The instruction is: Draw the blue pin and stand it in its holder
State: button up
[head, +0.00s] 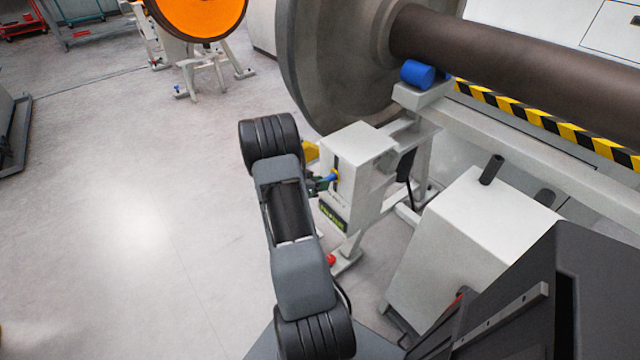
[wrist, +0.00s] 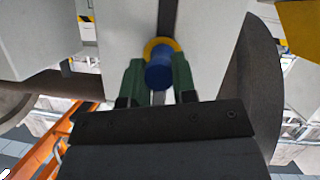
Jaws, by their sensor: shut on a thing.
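The blue pin (head: 333,178) sticks out from a yellow ring on the side of a white box (head: 358,150) under the wheelset. In the wrist view the pin (wrist: 158,72) stands in front of the yellow ring (wrist: 158,44), its inner end hidden. My gripper (head: 325,183) is at the pin, its green fingers (wrist: 158,80) on either side and shut on it. A short dark upright tube (head: 491,169) stands on a white cabinet at the right; I cannot tell whether it is the pin's holder.
A large grey wheel (head: 320,60) and its dark axle (head: 500,55) loom above the box. A blue cylinder (head: 418,74) sits on a support near the wheel. The white cabinet (head: 460,235) stands right of my arm. Open floor (head: 130,210) lies to the left.

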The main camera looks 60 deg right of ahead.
grip_shut()
jog(key=w+a+b, duration=0.2)
jog(key=a+b, duration=0.1)
jog(key=a, duration=0.5)
jog(key=w+a+b, duration=0.3)
jog(key=a, duration=0.5)
jog(key=shift+w, duration=0.15)
dwell(1.5)
jog(key=shift+r, duration=0.1)
dwell(0.6)
